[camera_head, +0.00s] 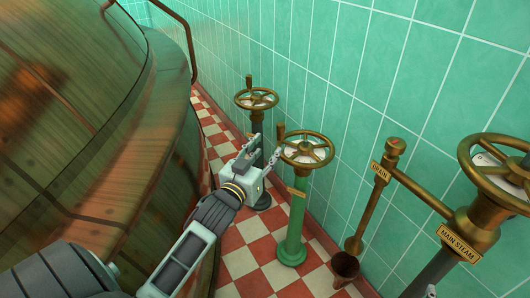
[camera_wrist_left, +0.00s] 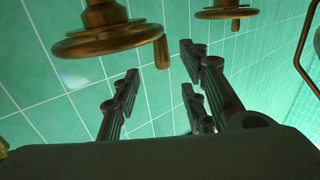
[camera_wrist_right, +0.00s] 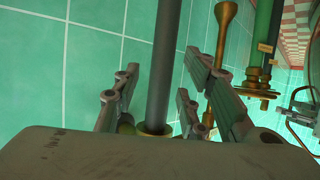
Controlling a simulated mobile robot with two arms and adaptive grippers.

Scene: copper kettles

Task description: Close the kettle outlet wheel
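Two brass handwheels with upright handles stand by the wall in the head view. The nearer wheel (camera_head: 318,153) sits on a green post (camera_head: 296,228); the farther wheel (camera_head: 256,104) sits on a dark post. I cannot read their small labels, so I cannot tell which is the kettle outlet wheel. My left gripper (camera_head: 267,153) is open just left of the nearer wheel, close to its handle. In the left wrist view a wheel (camera_wrist_left: 105,42) with its handle lies beyond the open fingers (camera_wrist_left: 158,78). My right gripper (camera_wrist_right: 158,88) is open, with a dark pipe (camera_wrist_right: 161,65) showing between its fingers.
The large copper kettle (camera_head: 145,130) fills the left side. The green tiled wall (camera_head: 345,60) is close behind. Checkered floor shows between kettle and posts.

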